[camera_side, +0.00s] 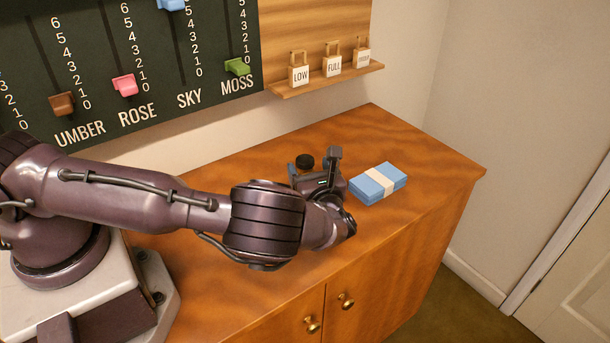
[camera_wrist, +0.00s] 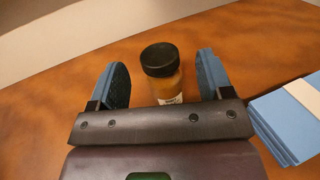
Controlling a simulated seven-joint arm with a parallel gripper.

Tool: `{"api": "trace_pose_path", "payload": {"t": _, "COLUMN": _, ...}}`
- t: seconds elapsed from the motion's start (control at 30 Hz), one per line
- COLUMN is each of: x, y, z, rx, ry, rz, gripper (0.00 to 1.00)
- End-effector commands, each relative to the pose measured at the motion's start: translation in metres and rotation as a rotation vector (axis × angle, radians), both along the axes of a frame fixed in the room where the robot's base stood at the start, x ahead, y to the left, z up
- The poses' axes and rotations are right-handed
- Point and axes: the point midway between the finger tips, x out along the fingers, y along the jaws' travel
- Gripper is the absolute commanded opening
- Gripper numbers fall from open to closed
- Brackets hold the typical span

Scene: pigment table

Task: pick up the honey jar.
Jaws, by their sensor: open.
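The honey jar (camera_wrist: 166,84) stands upright on the wooden cabinet top, with a black lid, amber contents and a white label. In the wrist view it sits between the two blue-padded fingers of my gripper (camera_wrist: 161,84), nearer the right finger. A gap shows on each side, so the fingers are apart from it. The gripper body hides the jar's lower part. In the side view only the jar's dark lid (camera_side: 304,161) shows clearly, beside my gripper (camera_side: 313,168). My gripper is open and empty, low over the cabinet top.
A blue bundle with a white band (camera_side: 378,184) lies just right of my gripper. A wall board with coloured sliders (camera_side: 125,85) and a small shelf (camera_side: 325,80) with three labelled tags are behind. The cabinet top (camera_side: 420,165) is bare at the right.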

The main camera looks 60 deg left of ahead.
Motion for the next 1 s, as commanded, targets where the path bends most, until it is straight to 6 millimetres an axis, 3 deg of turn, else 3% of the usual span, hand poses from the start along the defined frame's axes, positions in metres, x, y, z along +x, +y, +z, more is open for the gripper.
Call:
{"api": "trace_pose_path", "payload": {"t": 0.2, "x": 0.009, "y": 0.031, "z": 0.000, "rx": 0.001, "ry": 0.000, "rz": 0.003, "gripper": 0.73}}
{"api": "trace_pose_path", "payload": {"t": 0.5, "x": 0.011, "y": 0.035, "z": 0.000, "rx": 0.000, "ry": 0.000, "rz": 0.001, "gripper": 0.73}}
{"api": "trace_pose_path", "payload": {"t": 0.7, "x": 0.011, "y": 0.035, "z": 0.000, "rx": 0.000, "ry": 0.000, "rz": 0.001, "gripper": 0.27}}
{"api": "trace_pose_path", "payload": {"t": 0.77, "x": 0.011, "y": 0.035, "z": 0.000, "rx": 0.000, "ry": 0.000, "rz": 0.001, "gripper": 0.16}}
{"api": "trace_pose_path", "payload": {"t": 1.0, "x": 0.011, "y": 0.035, "z": 0.000, "rx": 0.001, "ry": -0.001, "rz": 0.001, "gripper": 0.16}}
